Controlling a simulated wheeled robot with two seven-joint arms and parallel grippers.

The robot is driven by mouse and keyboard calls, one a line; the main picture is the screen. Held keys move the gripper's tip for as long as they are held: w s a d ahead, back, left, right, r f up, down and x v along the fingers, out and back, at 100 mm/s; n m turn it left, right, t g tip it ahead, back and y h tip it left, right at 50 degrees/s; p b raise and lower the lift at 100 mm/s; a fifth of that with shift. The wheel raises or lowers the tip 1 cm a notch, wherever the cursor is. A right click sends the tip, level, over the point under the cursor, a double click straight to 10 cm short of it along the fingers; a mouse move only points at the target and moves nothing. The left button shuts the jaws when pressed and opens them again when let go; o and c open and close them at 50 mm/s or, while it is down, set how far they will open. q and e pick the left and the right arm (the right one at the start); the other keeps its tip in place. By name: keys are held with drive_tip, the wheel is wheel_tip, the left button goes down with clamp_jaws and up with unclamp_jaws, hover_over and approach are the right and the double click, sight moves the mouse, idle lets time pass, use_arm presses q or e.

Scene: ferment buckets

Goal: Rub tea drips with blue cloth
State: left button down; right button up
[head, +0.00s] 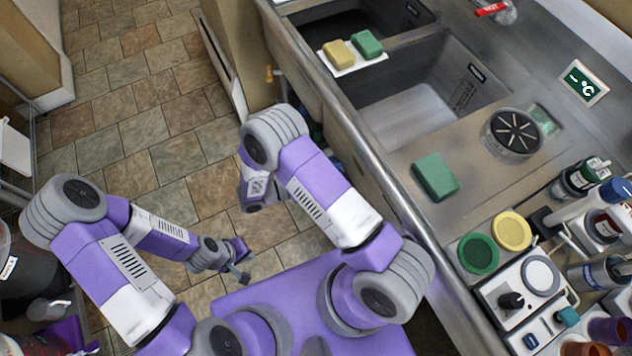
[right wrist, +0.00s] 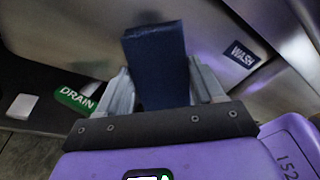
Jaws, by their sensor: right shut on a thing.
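In the right wrist view, a dark blue folded cloth (right wrist: 156,65) stands up between the two grey fingers of my right gripper (right wrist: 160,88), which is shut on it. In the head view my right gripper and the cloth are hidden behind my right arm, whose far end is low beside the counter's front. My left gripper (head: 240,272) hangs over the tiled floor, left of the counter and far from the cloth. Its fingertips are too small to tell whether they are open or shut. I cannot make out any tea drips in either view.
Two sink basins (head: 415,110) are set in the steel counter. A yellow sponge (head: 340,54) and a green sponge (head: 367,44) lie on a white tray. A green block (head: 435,177) lies by a round drain (head: 513,133). Bottles and jars crowd the right.

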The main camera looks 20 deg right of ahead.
sight(366, 177)
use_arm(q)
drive_tip(key=shift+f+b, duration=0.5)
drive_tip(key=shift+f, duration=0.55)
use_arm(e)
drive_tip(key=shift+w+d+f+n+t+h, duration=0.1)
drive_tip(key=shift+w+d+n+t+h, duration=0.35)
drive_tip(key=shift+d+t, duration=0.3)
drive_tip(key=shift+w+d+f+n+t+h, duration=0.15)
drive_tip(key=shift+w+d+n+t+h, duration=0.1)
drive_tip(key=shift+d+n+t, duration=0.45)
drive_tip(key=shift+w+d+f+n+t+h, duration=0.1)
drive_tip(key=shift+w+d+n+t+h, duration=0.25)
drive_tip(key=shift+d+t, duration=0.4)
use_arm(q)
drive_tip(key=shift+r, duration=0.15)
use_arm(e)
drive_tip(key=shift+x, duration=0.85)
drive_tip(key=shift+s, duration=0.15)
